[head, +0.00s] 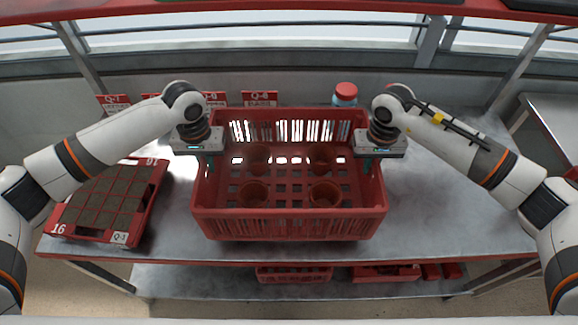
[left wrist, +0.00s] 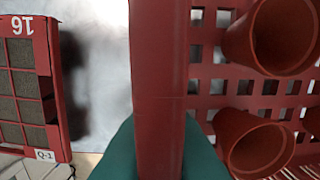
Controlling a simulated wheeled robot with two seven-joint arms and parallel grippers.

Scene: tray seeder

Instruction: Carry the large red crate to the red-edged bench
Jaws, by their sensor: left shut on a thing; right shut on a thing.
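The large red crate (head: 290,226) is in the middle of the head view, over a grey bench top with red edging (head: 165,254). Several brown-red pots (head: 325,194) stand inside it. My left gripper (head: 209,162) is shut on the crate's left wall. In the left wrist view, the crate's rim (left wrist: 158,70) runs between its teal fingers. My right gripper (head: 367,163) is shut on the crate's right wall. The crate looks level; I cannot tell whether its base touches the bench top.
A red seed tray (head: 78,234) marked 16 and Q-1 lies left of the crate. A jar with a red lid (head: 345,93) and red-white label signs (head: 259,99) stand behind. A lower shelf (head: 210,281) holds red trays. The bench top right of the crate is clear.

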